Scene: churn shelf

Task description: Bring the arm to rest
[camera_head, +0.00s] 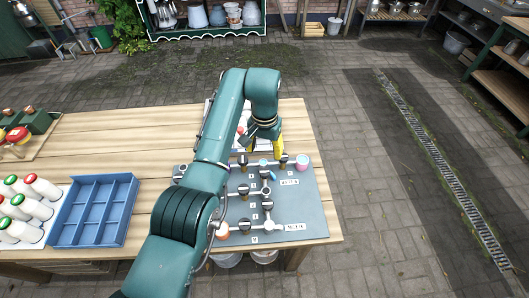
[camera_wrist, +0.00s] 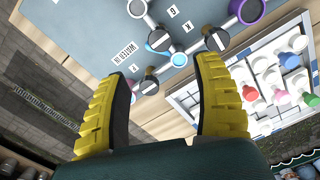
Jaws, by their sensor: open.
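My green arm (camera_head: 225,120) reaches over the wooden table (camera_head: 130,130) and bends down at its far end. My gripper (camera_head: 266,147) has yellow fingers and is above the far edge of a grey board (camera_head: 302,208) with pipes and dark valve handles. In the wrist view my gripper (camera_wrist: 156,72) has its two fingers spread apart, with nothing between them. Part of the board (camera_wrist: 95,15) shows beyond the fingertips, with a dark valve handle (camera_wrist: 159,41) near them. My arm hides the board's left part in the head view.
A blue divided crate (camera_head: 133,205) and several white bottles (camera_head: 40,187) stand at the left. A white tray (camera_wrist: 270,95) with coloured pieces lies beside the board in the wrist view. Paving (camera_head: 370,190) right of the table is clear, with a drain grate (camera_head: 440,160).

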